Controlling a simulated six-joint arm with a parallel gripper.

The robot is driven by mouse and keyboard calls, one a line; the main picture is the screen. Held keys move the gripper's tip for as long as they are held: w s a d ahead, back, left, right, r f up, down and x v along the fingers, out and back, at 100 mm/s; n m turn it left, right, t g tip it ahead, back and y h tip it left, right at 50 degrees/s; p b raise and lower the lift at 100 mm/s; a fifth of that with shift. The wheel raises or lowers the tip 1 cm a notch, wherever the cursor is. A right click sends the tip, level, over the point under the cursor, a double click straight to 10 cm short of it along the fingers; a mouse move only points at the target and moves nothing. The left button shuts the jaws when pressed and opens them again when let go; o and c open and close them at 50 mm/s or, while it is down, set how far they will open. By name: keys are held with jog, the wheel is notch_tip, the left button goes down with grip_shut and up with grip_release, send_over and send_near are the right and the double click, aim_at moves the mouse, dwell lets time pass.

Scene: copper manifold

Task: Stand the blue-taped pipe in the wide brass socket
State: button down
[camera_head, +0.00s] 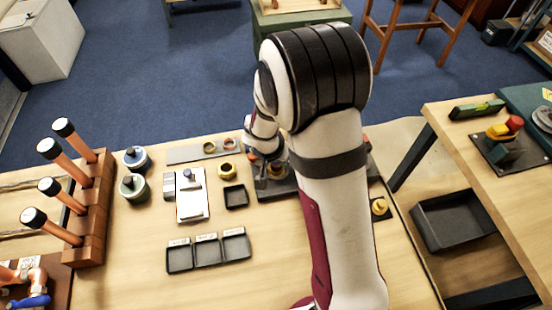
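My arm fills the middle of the view and hides much of the workbench. My gripper (268,156) points down over a dark base plate (262,193). Its fingers are small and dark, so I cannot tell if they are open or hold anything. A brass-coloured ring (276,171) shows on the plate just below it; I cannot tell if it is the wide socket. Another brass ring (228,171) sits on the bench to the left. Several copper pipes (72,196) with black upper ends lean in a wooden rack (96,215) at the left. No blue tape is discernible on them.
A blue-rimmed round item (135,158) and a green one (133,186) stand right of the rack. A white clipboard (192,201), a small dark tray (236,196) and a row of labelled trays (207,252) lie mid-bench. Copper pipework with a blue lever (36,301) is at lower left.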

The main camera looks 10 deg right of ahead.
jog(key=shift+r, duration=0.4)
jog(key=shift+f, duration=0.8)
dwell(0.6)
jog(key=shift+r, duration=0.1)
jog(key=shift+r, duration=0.7)
jog(key=shift+f, duration=0.8)
dwell(0.4)
